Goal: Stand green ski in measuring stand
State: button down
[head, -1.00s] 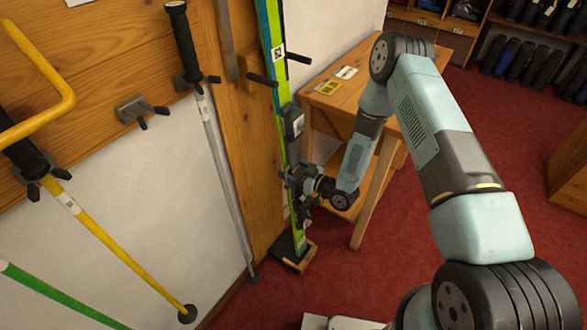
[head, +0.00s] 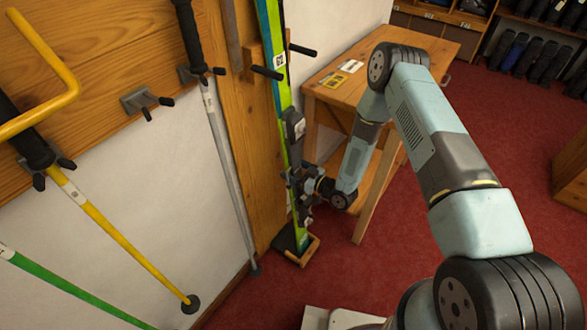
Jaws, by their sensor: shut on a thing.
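The green ski (head: 284,92), lime green with blue and a white tag, is upright against the wooden post. My gripper (head: 296,183) is at its lower part, just below the dark binding, and is shut on it. The measuring stand (head: 297,254) has a small wooden-edged base on the floor and two dark pegs (head: 267,72) on the post higher up. The ski passes between the pegs. Its lower end is at the base; I cannot tell whether it touches.
A wooden table (head: 407,68) with cards on it stands just right of the ski. Ski poles, one yellow (head: 118,236) and one grey (head: 228,170), hang on the wall at left. Shelves of boots stand at the back right. Red carpet is open in front.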

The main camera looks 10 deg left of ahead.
dwell(0.4)
grip_release()
jog(key=shift+f, duration=0.1)
dwell(0.4)
jog(key=v, duration=1.3)
dwell(2.1)
jog(key=shift+s, duration=0.1)
jog(key=v, duration=0.5)
jog(key=shift+s+d, duration=0.2)
jog(key=shift+d, duration=0.15)
dwell(0.4)
dwell(0.5)
